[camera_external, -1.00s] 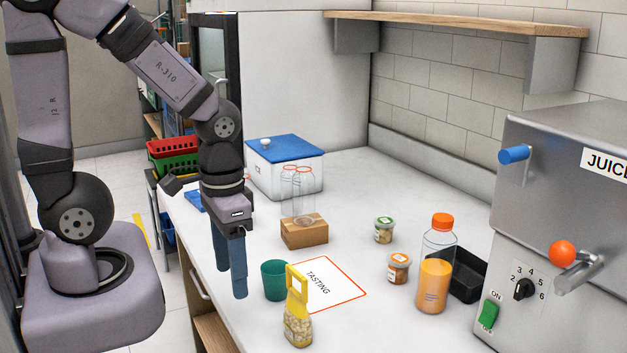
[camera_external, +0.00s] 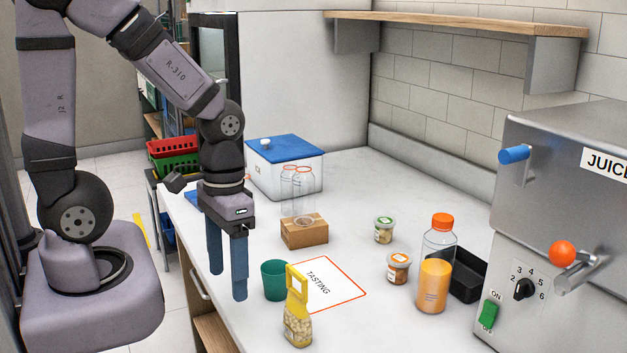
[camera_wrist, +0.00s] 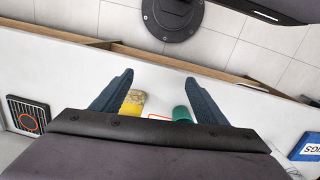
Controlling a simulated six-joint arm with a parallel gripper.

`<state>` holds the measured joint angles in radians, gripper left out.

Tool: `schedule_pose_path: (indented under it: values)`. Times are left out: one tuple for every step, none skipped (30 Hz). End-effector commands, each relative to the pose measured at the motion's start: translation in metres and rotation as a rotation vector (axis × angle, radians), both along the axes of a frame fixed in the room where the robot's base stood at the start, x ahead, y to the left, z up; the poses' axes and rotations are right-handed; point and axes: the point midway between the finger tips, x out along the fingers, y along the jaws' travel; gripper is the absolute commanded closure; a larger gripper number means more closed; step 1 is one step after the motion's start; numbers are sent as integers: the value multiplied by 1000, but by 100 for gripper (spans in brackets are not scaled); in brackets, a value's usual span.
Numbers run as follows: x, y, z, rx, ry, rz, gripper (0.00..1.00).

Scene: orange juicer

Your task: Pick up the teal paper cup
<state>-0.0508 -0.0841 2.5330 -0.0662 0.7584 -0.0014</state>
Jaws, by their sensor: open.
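The teal paper cup (camera_external: 275,280) stands upright on the white counter, left of the tasting card and just behind the yellow-topped bottle. My gripper (camera_external: 228,286) is open and empty, its two blue fingers pointing down to the left of the cup. The fingers are apart from the cup. In the wrist view the cup (camera_wrist: 182,114) shows between the two fingers, close to the right one, with its lower part hidden by the gripper body.
A yellow-topped bottle (camera_external: 298,318) stands close in front of the cup. The tasting card (camera_external: 335,286) lies to its right. A cardboard block (camera_external: 304,232) with clear bottles is behind. An orange-capped juice bottle (camera_external: 434,280) and small jars stand farther right. The counter's left edge is near my gripper.

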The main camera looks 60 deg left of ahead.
Motion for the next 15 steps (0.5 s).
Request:
schedule_pose_path:
  values:
    - [-3,1,-1,-29,43,67,33]
    - [-4,0,-1,-51,70,112,33]
    - [-6,-2,-2,-87,111,181,33]
    - [-8,-3,-2,-118,145,239,33]
    - [-8,-5,-2,-153,181,301,33]
    - [-8,-8,-2,-207,231,390,33]
    - [-6,-11,-1,-252,267,460,33]
    - [-4,-13,0,-301,303,531,33]
    - [1,-16,3,-371,349,628,33]
    - [7,-18,5,-426,381,698,33]
    - [13,-19,7,-483,409,767,33]
    - [23,-19,10,-557,442,853,33]
    - [30,-18,13,-611,463,913,33]
    - [38,-16,15,-667,481,969,33]
    - [47,-13,18,-737,502,1039,33]
